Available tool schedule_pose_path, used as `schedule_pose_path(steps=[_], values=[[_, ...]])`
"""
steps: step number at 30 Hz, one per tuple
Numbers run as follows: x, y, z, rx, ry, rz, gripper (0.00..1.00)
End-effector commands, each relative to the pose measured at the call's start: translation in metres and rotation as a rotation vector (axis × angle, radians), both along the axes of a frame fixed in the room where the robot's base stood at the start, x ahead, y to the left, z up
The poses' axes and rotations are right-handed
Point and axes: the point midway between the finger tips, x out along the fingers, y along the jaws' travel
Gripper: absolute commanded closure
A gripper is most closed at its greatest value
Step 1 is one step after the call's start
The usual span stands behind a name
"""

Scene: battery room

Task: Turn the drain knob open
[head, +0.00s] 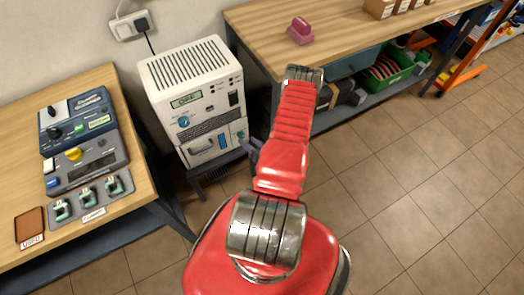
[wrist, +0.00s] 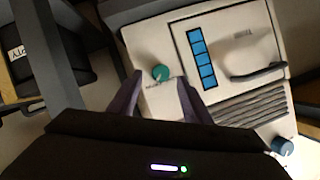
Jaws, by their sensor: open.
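The drain knob is a small round teal knob (wrist: 160,72) on the lower front of the white machine (head: 186,70). A small label lies beside it, too blurred to read. In the wrist view my gripper (wrist: 159,80) is open, with its two purple fingers on either side of the knob in the picture. I cannot tell whether they touch it. In the head view my gripper (head: 252,147) shows only in part at the machine's lower right, mostly hidden by my red arm.
The machine's display (head: 186,100) reads OFF, with a blue dial (head: 184,121) below it. A drawer handle (wrist: 258,72) and blue level window (wrist: 201,59) sit near the knob. A wooden bench (head: 150,190) stands left, another (head: 350,30) right. Floor at right is clear.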

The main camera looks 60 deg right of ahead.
Motion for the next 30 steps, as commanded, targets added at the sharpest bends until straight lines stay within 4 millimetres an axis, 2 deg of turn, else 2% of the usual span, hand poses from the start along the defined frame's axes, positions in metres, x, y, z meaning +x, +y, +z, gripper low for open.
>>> schedule_pose_path(steps=[3, 18, 24, 30], values=[[-0.016, 0.004, 0.006, -0.001, -0.001, -0.004, 0.55], [-0.072, 0.024, 0.028, -0.001, -0.001, -0.005, 0.55], [-0.088, 0.03, 0.033, -0.002, -0.001, -0.004, 0.55], [-0.093, 0.033, 0.036, -0.002, -0.001, -0.004, 0.55]])
